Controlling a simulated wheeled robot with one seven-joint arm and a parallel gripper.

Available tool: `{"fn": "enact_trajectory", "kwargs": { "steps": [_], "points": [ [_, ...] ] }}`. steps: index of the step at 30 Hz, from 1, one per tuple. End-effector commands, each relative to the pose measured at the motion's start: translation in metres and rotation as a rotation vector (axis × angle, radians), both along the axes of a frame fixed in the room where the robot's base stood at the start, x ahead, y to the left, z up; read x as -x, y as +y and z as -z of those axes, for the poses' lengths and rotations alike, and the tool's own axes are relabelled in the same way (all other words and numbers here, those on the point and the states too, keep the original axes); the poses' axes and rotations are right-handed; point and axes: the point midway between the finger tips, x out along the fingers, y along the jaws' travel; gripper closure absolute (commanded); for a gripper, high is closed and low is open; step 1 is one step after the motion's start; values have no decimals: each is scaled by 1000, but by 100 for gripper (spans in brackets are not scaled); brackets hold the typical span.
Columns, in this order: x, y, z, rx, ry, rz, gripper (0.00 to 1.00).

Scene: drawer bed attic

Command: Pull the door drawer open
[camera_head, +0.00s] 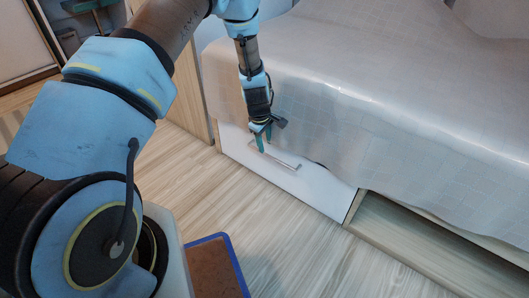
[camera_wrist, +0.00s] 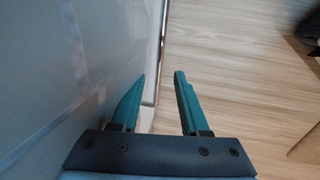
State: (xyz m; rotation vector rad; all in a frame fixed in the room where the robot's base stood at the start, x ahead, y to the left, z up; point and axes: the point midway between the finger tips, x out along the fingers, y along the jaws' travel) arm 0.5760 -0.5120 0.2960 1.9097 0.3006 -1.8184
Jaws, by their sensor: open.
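The drawer (camera_head: 318,190) has a plain white front set low in the side of the bed, and it looks shut. Its handle (camera_head: 284,162) is a slim pale metal bar across the upper part of the front. My gripper (camera_head: 264,140) points down at the left end of the handle. In the wrist view, my gripper (camera_wrist: 161,74) has its two teal fingers apart with nothing held. A thin pale edge or bar, probably the handle, runs up between the fingers, nearer the left one. I cannot tell if either finger touches it.
A pale checked bedspread (camera_head: 375,110) hangs over the bed and reaches down to the drawer's top edge. An open wooden compartment (camera_head: 420,240) lies right of the drawer. The wooden floor (camera_head: 290,235) before the drawer is clear. A blue-edged brown item (camera_head: 215,265) lies near my base.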

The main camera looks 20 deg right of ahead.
Motion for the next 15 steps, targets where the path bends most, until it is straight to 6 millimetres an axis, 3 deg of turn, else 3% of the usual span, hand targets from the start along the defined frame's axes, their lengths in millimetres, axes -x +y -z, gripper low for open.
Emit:
{"fn": "enact_trajectory", "kwargs": {
  "steps": [1,6,15],
  "points": [
    [-1,-2,14,-1,0,0,55],
    [-4,-6,37,1,0,0,55],
    [-5,-9,49,0,-2,1,55]
  ]
}}
